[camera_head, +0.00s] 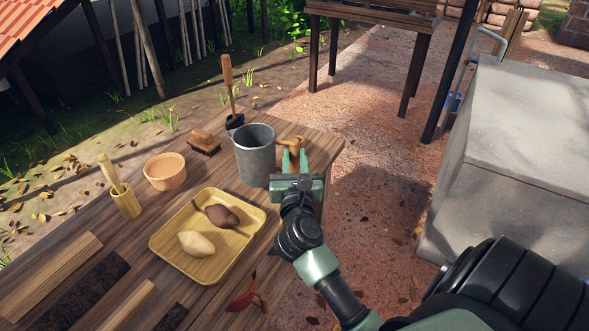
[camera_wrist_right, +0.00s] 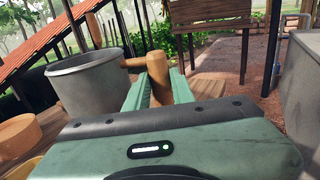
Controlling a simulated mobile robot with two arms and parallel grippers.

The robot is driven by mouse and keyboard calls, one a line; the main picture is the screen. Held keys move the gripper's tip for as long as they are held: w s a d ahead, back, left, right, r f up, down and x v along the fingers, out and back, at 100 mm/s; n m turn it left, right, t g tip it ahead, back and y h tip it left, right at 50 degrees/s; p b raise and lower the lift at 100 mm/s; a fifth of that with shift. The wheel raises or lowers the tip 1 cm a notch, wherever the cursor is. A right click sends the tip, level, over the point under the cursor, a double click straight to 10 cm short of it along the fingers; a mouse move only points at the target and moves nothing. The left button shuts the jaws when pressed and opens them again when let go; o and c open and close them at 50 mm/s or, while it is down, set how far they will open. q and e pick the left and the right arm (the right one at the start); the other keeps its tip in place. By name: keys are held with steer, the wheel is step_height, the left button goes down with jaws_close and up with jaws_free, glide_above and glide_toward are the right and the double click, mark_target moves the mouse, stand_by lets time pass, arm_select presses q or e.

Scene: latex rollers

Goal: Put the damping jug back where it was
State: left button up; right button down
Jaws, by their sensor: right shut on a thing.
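The damping jug (camera_head: 255,156) is a grey metal cup with a wooden handle (camera_head: 291,142) on its right side. It stands upright at the right end of the wooden table, seemingly on or just above the top; I cannot tell which. My right gripper (camera_head: 293,160) is shut on the handle from the near side. In the right wrist view the jug (camera_wrist_right: 85,85) is at the left and the handle (camera_wrist_right: 157,78) lies between the green fingers (camera_wrist_right: 155,90). My left gripper is not in view.
A tan tray (camera_head: 233,251) with two lumps lies in front of the jug. A clay bowl (camera_head: 165,171), a brush (camera_head: 204,142), a wooden cup with a stick (camera_head: 125,201) and an upright wooden-handled tool (camera_head: 229,95) stand nearby. A red-and-wood tool (camera_head: 247,294) lies near the front edge.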

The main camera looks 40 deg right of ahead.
mark_target(294, 165)
steer(key=shift+f, duration=1.4)
steer(key=shift+b, duration=0.3)
steer(key=shift+f, duration=0.2)
steer(key=c, duration=1.2)
jaws_free()
